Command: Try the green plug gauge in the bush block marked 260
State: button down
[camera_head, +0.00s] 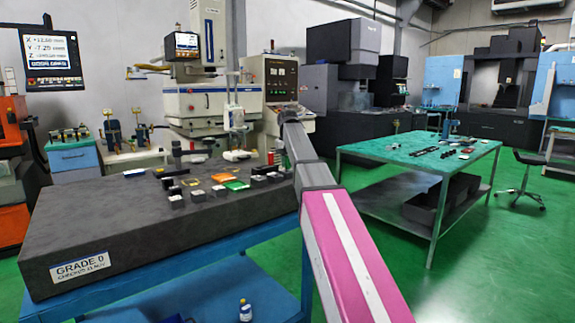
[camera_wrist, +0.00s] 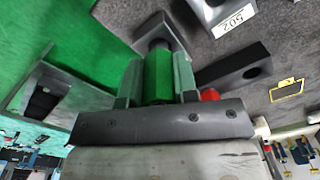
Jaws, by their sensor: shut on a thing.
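In the wrist view my gripper (camera_wrist: 157,68) is shut on the green plug gauge (camera_wrist: 157,82), its green handle between the two grey fingers. The gauge's dark end points at a grey bush block (camera_wrist: 138,22) just beyond the fingertips. It overlaps that block in the picture; I cannot tell whether it is in the bore. That block's label does not show. I cannot pick out the mark 260. In the head view the arm hides most of the gripper.
A red-ended item (camera_wrist: 209,94) stands close beside the right finger. Another block with a bore (camera_wrist: 235,68) lies right of it. In the head view small blocks and trays crowd the right part of the granite plate (camera_head: 120,225); its left front is clear.

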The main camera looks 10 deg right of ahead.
jog(key=shift+r, duration=2.2)
